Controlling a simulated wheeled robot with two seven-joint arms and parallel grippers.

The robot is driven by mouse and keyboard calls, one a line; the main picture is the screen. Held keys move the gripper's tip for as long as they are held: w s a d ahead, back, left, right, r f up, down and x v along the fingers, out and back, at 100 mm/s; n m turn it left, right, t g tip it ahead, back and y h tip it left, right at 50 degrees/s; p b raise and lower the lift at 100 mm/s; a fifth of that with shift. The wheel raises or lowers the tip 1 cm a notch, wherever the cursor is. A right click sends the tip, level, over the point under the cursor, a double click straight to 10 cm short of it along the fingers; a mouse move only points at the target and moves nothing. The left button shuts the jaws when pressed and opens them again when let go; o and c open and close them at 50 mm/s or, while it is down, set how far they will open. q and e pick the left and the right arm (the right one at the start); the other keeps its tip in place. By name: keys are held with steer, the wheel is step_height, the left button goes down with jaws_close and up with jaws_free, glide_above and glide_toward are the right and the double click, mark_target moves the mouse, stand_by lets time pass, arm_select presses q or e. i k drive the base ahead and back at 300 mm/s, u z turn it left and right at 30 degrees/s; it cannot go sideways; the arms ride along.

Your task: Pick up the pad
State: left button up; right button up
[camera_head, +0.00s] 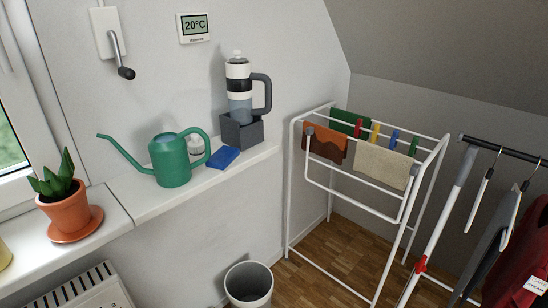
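A small blue block (223,157), which looks like the pad, lies flat on the white ledge (150,200). It sits in front of a dark grey open box (241,132), just right of a green watering can (172,162). Its top and front side show and nothing covers it. Neither of my grippers is in view.
A white and black pot (238,90) with a handle stands in the grey box. A potted plant (66,212) stands at the left. A drying rack (350,190) and a bin (249,284) stand on the floor.

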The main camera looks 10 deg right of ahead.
mark_target(225, 156)
steer(key=z, duration=1.3)
steer(key=i, duration=1)
steer(key=u, duration=0.95)
